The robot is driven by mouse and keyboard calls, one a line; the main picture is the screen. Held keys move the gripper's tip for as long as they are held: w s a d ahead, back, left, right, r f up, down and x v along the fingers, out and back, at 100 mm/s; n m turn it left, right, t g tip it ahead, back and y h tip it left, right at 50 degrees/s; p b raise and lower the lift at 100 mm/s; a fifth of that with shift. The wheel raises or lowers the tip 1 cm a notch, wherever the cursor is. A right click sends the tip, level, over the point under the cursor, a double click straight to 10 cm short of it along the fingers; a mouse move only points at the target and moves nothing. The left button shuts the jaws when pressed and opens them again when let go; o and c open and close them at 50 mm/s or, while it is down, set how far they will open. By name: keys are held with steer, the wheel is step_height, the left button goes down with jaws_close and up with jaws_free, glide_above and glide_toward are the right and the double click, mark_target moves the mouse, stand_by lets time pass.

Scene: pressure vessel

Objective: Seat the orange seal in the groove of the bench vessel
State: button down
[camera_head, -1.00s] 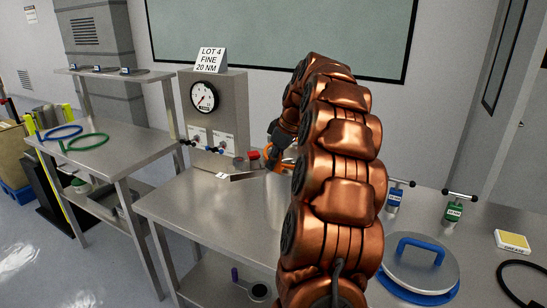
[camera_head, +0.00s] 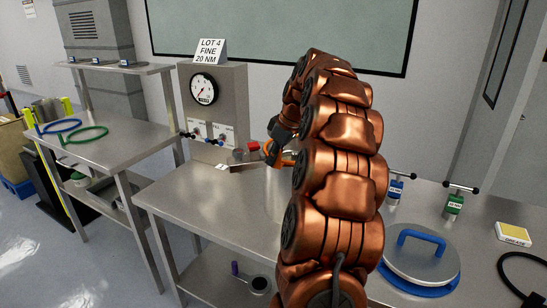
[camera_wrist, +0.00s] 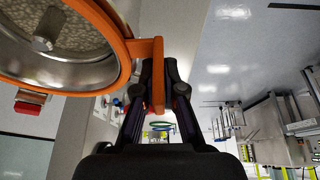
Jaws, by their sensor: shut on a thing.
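The orange seal (camera_wrist: 124,55) is a ring with a flat tab. In the wrist view, my gripper (camera_wrist: 158,80) is shut on the tab. The ring lies over or on the rim of the bench vessel (camera_wrist: 70,75), an open metal vessel with a speckled inside and a post. I cannot tell whether the ring is in the groove. In the head view, my gripper (camera_head: 280,140) and a bit of the seal (camera_head: 289,153) show at the top of the vessel (camera_head: 277,190), mostly hidden behind my copper arm.
A lid with a blue handle (camera_head: 418,262) lies right of my arm. Blue (camera_head: 395,190) and green (camera_head: 454,204) T-handled tools stand behind it. A gauge box (camera_head: 213,105) stands behind the vessel. The bench's left front is clear.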

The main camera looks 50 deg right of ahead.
steer(key=c, duration=1.2)
jaws_free()
steer(key=v, duration=1.2)
steer(key=shift+f, duration=0.1)
